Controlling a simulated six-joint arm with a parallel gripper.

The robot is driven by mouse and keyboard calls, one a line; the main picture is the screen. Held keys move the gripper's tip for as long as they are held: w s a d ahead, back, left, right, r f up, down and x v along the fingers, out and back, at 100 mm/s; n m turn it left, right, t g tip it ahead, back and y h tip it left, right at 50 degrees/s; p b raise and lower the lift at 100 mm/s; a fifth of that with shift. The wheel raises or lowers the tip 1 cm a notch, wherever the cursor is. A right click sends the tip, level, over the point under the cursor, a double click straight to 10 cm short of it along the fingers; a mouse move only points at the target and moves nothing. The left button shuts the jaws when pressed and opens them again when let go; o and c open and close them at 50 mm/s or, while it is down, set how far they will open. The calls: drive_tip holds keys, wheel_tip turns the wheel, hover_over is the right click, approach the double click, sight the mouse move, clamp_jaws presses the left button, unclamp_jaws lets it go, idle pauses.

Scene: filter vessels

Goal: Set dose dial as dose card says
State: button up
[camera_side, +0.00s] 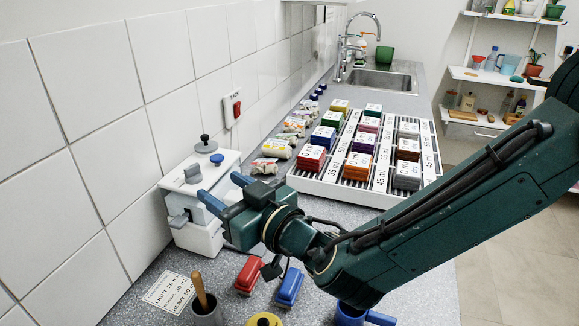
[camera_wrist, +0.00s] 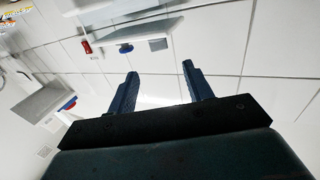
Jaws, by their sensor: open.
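A white dosing machine (camera_side: 199,238) stands against the tiled wall in the side view. On its top are a grey block-shaped knob (camera_side: 193,173), a blue knob (camera_side: 217,159) and a black knob (camera_side: 206,141). I cannot tell which one is the dose dial, and no setting is readable. The dose card (camera_side: 172,291) lies flat in front of the machine; it lists LIGHT 20 ml, a 30 ml line and HEAVY 50 ml. My gripper (camera_side: 219,187) is open at the machine's right front, its fingers overlapping it. In the wrist view my gripper (camera_wrist: 160,70) has nothing between its fingers.
A red switch (camera_side: 232,107) is on the wall.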

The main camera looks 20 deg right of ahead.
sight(193, 167)
drive_tip(key=shift+x, duration=6.25)
drive_tip(key=c, duration=1)
